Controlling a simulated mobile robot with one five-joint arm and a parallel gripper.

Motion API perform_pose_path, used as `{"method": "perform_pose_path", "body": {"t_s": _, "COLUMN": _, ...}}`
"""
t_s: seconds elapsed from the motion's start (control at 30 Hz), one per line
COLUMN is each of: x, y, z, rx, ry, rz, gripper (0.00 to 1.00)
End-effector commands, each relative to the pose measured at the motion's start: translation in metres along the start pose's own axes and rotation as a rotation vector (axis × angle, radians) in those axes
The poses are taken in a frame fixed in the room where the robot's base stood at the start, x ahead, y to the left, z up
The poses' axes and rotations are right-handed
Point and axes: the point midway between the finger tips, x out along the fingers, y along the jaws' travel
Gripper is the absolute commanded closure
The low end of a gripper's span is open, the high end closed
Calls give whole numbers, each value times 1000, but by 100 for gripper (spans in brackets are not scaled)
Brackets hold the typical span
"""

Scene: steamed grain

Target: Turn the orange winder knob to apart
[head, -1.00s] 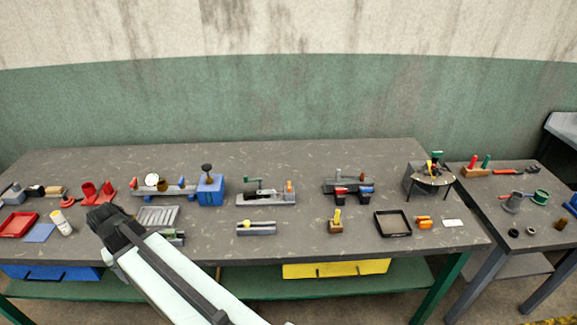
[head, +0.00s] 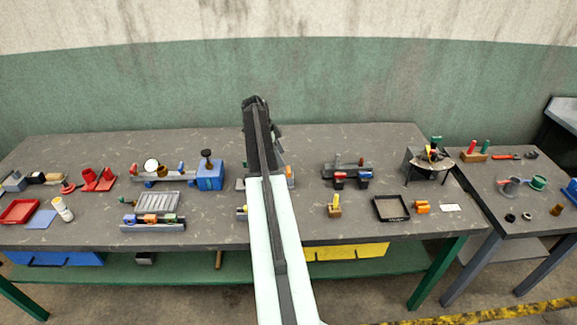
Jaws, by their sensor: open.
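A small upright orange part (head: 290,174) shows just right of my arm, at the right end of a grey fixture (head: 289,186) on the workbench. It may be the winder knob, but it is too small to tell its setting. My arm hides most of that fixture. My gripper (head: 254,101) is open and empty, reaching up past the fixture toward the bench's back edge, apart from the orange part. Its fingers are dark and hard to make out.
A blue block with a black knob (head: 209,174) stands left of my arm. A grey fixture with red and blue parts (head: 347,174) and a black tray (head: 391,208) stand to the right. Bare bench top (head: 330,145) lies behind them.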

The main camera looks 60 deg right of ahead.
Motion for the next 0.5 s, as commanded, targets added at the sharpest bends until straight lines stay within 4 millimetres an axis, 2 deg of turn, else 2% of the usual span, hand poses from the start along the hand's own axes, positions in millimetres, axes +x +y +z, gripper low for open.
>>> {"method": "perform_pose_path", "body": {"t_s": 0.17, "x": 24, "y": 0, "z": 3, "rx": -1, "ry": -1, "rz": 0, "gripper": 31}}
{"method": "perform_pose_path", "body": {"t_s": 0.4, "x": 68, "y": 0, "z": 5, "rx": -4, "ry": -1, "rz": -1, "gripper": 31}}
{"method": "perform_pose_path", "body": {"t_s": 0.5, "x": 77, "y": 0, "z": 4, "rx": -4, "ry": -1, "rz": -1, "gripper": 31}}
